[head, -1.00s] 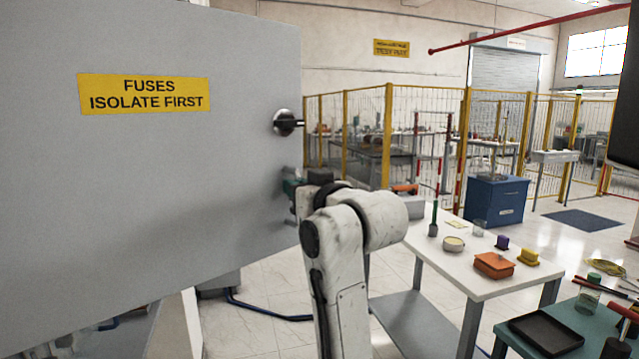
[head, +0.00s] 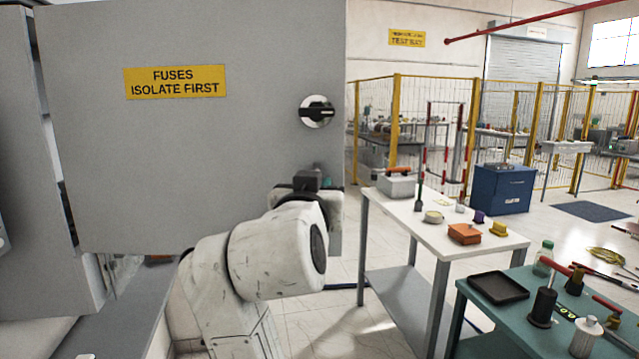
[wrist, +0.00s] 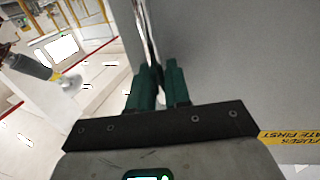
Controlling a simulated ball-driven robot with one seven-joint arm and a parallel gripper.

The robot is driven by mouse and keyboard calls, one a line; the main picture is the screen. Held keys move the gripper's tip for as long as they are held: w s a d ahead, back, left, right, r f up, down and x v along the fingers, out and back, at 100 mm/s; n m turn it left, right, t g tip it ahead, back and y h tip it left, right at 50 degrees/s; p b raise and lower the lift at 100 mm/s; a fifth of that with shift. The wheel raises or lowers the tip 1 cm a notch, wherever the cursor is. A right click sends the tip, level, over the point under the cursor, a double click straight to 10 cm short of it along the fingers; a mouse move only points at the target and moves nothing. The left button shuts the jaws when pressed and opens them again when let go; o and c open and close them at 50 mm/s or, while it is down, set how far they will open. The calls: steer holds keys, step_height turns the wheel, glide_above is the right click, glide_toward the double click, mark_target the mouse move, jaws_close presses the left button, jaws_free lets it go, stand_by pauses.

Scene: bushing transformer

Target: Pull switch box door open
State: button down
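The switch box door (head: 230,190) is a large flat grey panel with a yellow "FUSES ISOLATE FIRST" label (head: 175,82). It stands swung out from the grey switch box (head: 18,120) at left. A round black-and-silver knob (head: 317,112) sits near its right edge. My gripper (head: 320,181) is at that edge, below the knob, partly hidden by my wrist in the head view.
A white table (head: 400,205) with small items stands right of the door. A green bench (head: 480,312) with a black tray (head: 498,288) is at front right. A blue cabinet (head: 500,190) and yellow-posted fencing (head: 395,115) are behind. Pale floor shows between them.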

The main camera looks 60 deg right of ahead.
steer(key=shift+v, duration=2.15)
steer(key=c, duration=1.2)
jaws_free()
steer(key=shift+c, duration=0.2)
steer(key=b+v, duration=0.2)
steer(key=v, duration=0.8)
steer(key=shift+a, duration=0.4)
steer(key=shift+s+f, duration=0.1)
